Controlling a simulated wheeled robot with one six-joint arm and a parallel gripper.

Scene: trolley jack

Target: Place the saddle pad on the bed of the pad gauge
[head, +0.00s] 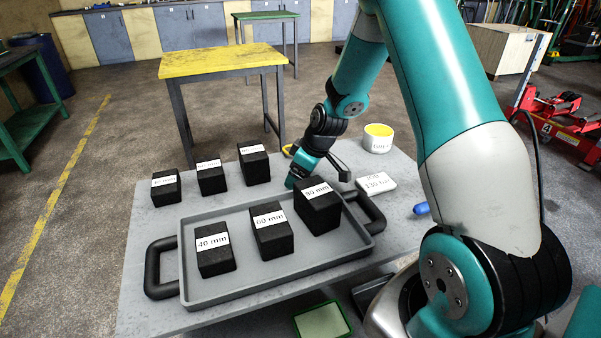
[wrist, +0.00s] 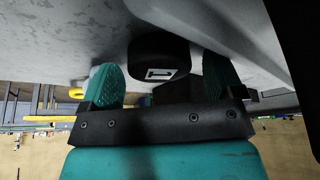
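A white labelled block (head: 376,184) and a round tub (head: 378,142) are to the right.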

